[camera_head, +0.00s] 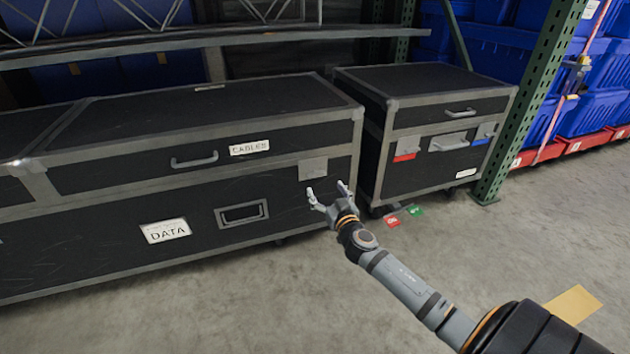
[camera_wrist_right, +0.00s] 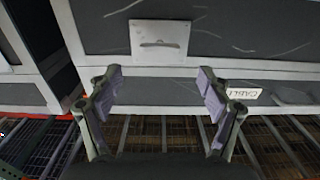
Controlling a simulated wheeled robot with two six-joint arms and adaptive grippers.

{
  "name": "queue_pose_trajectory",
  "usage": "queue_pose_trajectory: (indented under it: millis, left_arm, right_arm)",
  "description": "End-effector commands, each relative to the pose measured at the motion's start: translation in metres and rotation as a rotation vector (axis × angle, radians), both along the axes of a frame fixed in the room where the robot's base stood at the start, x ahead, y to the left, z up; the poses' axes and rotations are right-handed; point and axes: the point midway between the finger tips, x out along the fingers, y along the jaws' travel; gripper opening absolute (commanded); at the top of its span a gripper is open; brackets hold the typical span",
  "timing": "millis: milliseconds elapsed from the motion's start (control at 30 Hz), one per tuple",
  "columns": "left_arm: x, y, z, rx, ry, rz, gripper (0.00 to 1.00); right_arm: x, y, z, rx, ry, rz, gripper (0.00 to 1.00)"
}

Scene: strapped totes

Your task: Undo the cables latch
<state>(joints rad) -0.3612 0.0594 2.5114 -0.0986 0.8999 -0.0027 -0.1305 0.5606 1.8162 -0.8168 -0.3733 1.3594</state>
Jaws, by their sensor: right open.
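The cables case (camera_head: 240,120) is a long black flight case with grey metal edging and a white CABLES label (camera_head: 249,147) on its lid. Its latch (camera_head: 313,168) is a grey metal plate near the right end of the front, around the lid seam. In the right wrist view the latch (camera_wrist_right: 160,38) is a flat plate with a dark slot, beyond the fingertips. My right gripper (camera_head: 328,190) is open and empty, just in front of and slightly below the latch. Its open fingers (camera_wrist_right: 160,75) show in the wrist view, apart from the plate. My left gripper is not in view.
A DATA label (camera_head: 165,231) and a recessed handle (camera_head: 241,214) are on the case's lower front. A second black case (camera_head: 430,130) stands to the right, beside a green rack post (camera_head: 530,100). Red and green cards lie on the floor.

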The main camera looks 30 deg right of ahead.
Motion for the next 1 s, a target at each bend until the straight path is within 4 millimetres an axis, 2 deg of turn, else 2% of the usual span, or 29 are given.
queue_pose_trajectory:
  millis: [100, 300, 433, 700, 767, 1000]
  left_arm:
    - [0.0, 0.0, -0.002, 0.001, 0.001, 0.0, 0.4]
    - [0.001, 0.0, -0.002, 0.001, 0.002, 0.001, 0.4]
    - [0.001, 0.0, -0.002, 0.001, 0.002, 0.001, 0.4]
    - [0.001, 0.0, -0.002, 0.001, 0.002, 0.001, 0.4]
    - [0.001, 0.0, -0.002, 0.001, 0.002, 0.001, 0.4]
    - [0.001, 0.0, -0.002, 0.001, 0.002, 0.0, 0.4]
  right_arm:
    - [0.027, -0.006, 0.001, 0.005, -0.004, -0.002, 0.79]
    - [0.061, -0.015, 0.0, 0.001, 0.0, -0.002, 0.79]
    - [0.071, -0.017, -0.001, 0.002, 0.001, 0.0, 0.79]
    - [0.073, -0.018, -0.001, 0.0, 0.001, 0.0, 0.79]
    - [0.073, -0.017, -0.001, 0.0, 0.001, 0.0, 0.74]
    - [0.073, -0.018, -0.001, 0.0, 0.001, 0.0, 0.41]
